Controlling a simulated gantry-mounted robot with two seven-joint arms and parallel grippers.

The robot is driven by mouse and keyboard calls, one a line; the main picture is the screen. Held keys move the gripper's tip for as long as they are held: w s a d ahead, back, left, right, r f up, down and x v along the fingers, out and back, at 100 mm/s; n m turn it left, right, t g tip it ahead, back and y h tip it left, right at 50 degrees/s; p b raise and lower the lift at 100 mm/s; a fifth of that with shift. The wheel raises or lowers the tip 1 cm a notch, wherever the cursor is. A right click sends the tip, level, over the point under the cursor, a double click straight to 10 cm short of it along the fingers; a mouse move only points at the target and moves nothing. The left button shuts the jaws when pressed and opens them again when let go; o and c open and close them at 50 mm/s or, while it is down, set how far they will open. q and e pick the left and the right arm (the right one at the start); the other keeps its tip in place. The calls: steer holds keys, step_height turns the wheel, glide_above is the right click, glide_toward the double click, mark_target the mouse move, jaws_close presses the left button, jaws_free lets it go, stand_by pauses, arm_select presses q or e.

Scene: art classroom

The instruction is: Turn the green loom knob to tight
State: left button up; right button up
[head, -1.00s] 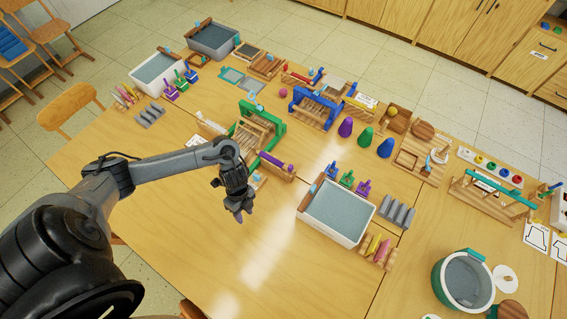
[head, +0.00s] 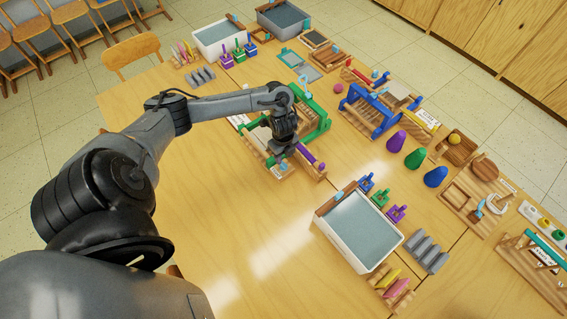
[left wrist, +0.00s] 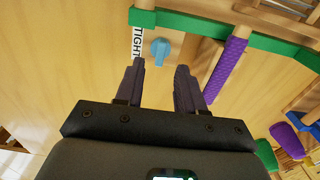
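The green loom (head: 318,112) stands on the table with its wooden base and a purple roller (head: 309,154) at its near side. Its small light-blue knob (left wrist: 160,50) shows in the left wrist view, beside a white label reading TIGHT (left wrist: 137,42). My left gripper (head: 283,156) is over the near side of the loom, pointing down, and hides part of it. In the left wrist view my left gripper (left wrist: 160,68) is open and empty, with the knob just beyond and between its fingertips. I cannot tell whether they touch. My right gripper is out of view.
A blue loom (head: 366,112) stands right of the green one. A water tray (head: 358,228) is at the front right, with cones (head: 414,158) behind it. The table front left of the tray is clear (head: 235,230).

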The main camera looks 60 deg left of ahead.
mark_target(284, 164)
arm_select(q)
steer(key=shift+w+f+b, duration=0.1)
steer(key=shift+f+b, duration=0.35)
steer(key=shift+f, duration=2.1)
jaws_close()
